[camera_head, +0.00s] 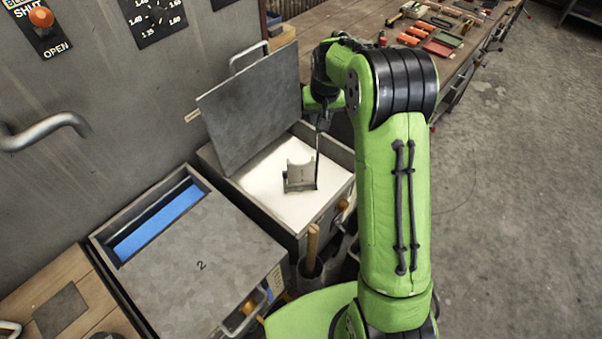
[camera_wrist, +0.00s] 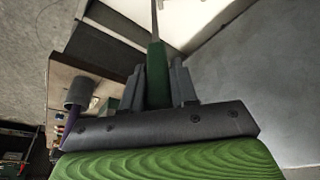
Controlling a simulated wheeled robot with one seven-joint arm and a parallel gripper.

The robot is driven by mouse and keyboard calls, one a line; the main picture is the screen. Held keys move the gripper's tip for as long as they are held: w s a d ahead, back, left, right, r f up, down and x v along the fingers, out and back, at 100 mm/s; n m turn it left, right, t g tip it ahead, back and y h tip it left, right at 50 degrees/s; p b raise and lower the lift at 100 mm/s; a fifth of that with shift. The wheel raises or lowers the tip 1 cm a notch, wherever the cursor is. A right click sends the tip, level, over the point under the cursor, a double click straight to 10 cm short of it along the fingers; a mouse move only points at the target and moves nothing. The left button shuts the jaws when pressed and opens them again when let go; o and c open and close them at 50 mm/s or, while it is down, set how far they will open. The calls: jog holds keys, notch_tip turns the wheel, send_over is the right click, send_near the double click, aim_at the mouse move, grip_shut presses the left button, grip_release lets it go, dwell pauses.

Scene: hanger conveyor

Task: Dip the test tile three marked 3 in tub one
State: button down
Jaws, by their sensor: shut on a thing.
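My gripper (camera_head: 321,122) is over the open tub (camera_head: 262,204), which holds white liquid; no number shows on this tub. In the wrist view my gripper (camera_wrist: 158,68) is shut on a green handle (camera_wrist: 157,84) with a thin metal rod. In the head view the dark rod (camera_head: 318,158) runs down to a grey holder (camera_head: 299,186) carrying a pale upright tile (camera_head: 300,172) with a curved top edge. Holder and tile are at or just above the white surface; I cannot tell whether they touch it. A mark on the tile is too small to read.
The open tub's grey lid (camera_head: 252,105) stands raised behind it. Tub two (camera_head: 108,250), with blue liquid, is partly covered by a lid marked 2 (camera_head: 203,268). A wooden handle (camera_head: 312,240) stands in a container in front. A bench (camera_head: 340,18) with tools is behind.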

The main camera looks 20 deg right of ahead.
jog(key=shift+r, duration=0.1)
notch_tip(320, 180, up, 12)
jog(key=p, duration=0.9)
jog(key=shift+r+p, duration=0.15)
jog(key=shift+p, duration=0.15)
jog(key=shift+f, duration=0.2)
